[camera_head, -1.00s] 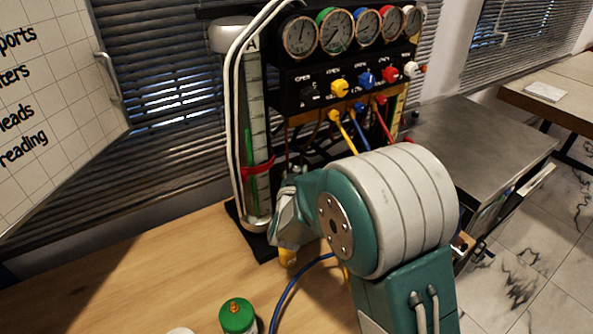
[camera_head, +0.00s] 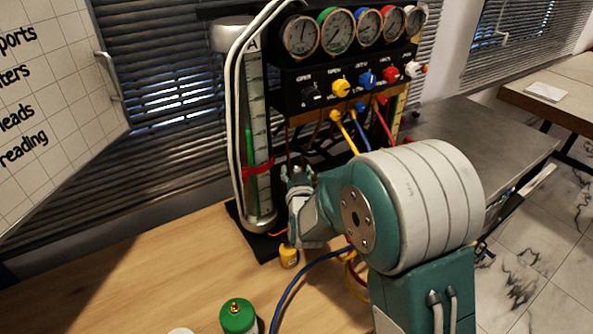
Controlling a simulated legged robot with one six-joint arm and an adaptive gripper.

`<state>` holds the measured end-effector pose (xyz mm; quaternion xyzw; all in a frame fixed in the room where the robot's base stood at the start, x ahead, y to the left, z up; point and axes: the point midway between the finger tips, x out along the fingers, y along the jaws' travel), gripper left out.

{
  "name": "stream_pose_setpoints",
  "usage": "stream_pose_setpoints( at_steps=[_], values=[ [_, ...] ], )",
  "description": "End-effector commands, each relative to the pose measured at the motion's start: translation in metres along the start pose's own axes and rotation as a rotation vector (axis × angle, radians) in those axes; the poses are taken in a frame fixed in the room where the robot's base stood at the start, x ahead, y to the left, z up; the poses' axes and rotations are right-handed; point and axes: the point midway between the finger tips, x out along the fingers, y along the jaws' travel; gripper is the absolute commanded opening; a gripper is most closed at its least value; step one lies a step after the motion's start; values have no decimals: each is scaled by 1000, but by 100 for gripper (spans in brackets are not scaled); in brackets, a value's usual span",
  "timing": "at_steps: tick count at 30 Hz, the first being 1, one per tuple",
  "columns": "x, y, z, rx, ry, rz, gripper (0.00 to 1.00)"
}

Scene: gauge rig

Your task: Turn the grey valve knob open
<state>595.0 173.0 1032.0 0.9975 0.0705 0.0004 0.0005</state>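A black panel (camera_head: 290,77) carries a row of valve knobs below several round gauges. A dark knob (camera_head: 312,93) is at the left end and a whitish knob (camera_head: 410,69) at the right end. No knob is plainly grey, so I cannot tell which is the grey one. My gripper (camera_head: 297,172) points up, below the panel and just right of the clear column. It appears apart from all the knobs. Its fingers are small and dark here, and I cannot tell whether they are open.
Yellow (camera_head: 340,89), blue (camera_head: 366,80) and red (camera_head: 390,74) knobs sit between the end ones, with hoses below. A clear column (camera_head: 257,130) stands left of my gripper. A yellow piece (camera_head: 289,256) and a green-topped canister (camera_head: 237,315) stand on the wooden table (camera_head: 180,270).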

Motion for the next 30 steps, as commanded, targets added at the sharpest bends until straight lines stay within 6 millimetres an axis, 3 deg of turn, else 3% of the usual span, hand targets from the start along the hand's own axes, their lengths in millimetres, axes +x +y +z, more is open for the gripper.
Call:
stream_pose_setpoints(
  at_steps=[11, 24, 30],
  values=[
    [-6, 1, 1, 0, -3, 1, 71],
    [-90, -1, 2, -1, -3, -1, 71],
    [-114, -2, 2, 0, -2, 0, 71]
  ],
)
